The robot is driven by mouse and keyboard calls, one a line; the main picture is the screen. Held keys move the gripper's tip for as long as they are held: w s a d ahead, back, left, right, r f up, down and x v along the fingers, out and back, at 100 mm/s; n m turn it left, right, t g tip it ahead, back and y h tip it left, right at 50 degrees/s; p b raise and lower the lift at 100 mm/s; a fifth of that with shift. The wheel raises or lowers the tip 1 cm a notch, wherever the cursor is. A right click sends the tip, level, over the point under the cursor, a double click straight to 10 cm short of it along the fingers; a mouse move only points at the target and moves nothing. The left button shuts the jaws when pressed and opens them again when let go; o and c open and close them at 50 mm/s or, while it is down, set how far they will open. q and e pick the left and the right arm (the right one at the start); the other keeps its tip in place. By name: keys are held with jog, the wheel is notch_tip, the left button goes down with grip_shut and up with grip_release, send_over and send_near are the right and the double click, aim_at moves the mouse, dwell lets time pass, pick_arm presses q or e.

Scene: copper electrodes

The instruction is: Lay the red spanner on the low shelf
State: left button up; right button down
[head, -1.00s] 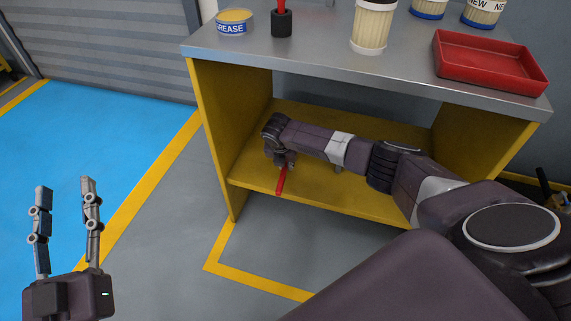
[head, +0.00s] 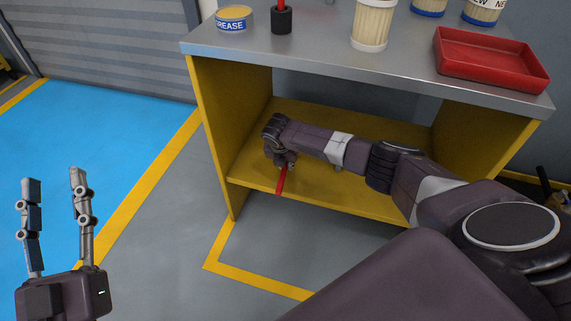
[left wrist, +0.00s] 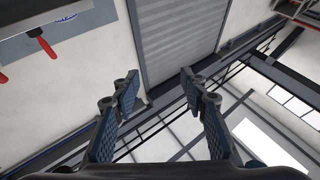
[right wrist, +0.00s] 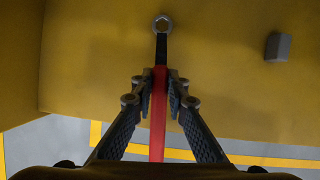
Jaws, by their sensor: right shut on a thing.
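The red spanner (head: 281,180) is in my right gripper (head: 284,160), which is inside the lower bay of the bench. In the right wrist view the fingers are shut on its red handle (right wrist: 158,115), and its metal ring end (right wrist: 162,25) points away over the yellow surface. The low shelf (head: 320,192) is the yellow board under the bench top. I cannot tell whether the spanner touches the shelf. My left gripper (head: 53,178) is open and empty over the floor at the left; its open fingers also show in the left wrist view (left wrist: 157,88).
A small grey block (right wrist: 278,46) is on the yellow surface to the right of the spanner. On the bench top (head: 310,58) stand a grease tin (head: 234,20), a black holder (head: 281,22), a cream tub (head: 372,28) and a red tray (head: 488,75). Yellow side panels bound the bay.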

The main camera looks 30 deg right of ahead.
pick_arm(q)
jog(key=shift+s+r+t, duration=0.35)
jog(key=shift+r+t, duration=0.05)
jog(key=shift+r, duration=0.4)
pick_arm(e)
jog(key=shift+f, duration=0.25)
jog(key=c, duration=1.4)
grip_release()
pick_arm(q)
jog(key=shift+f, duration=0.1)
pick_arm(e)
jog(key=shift+o, duration=0.2)
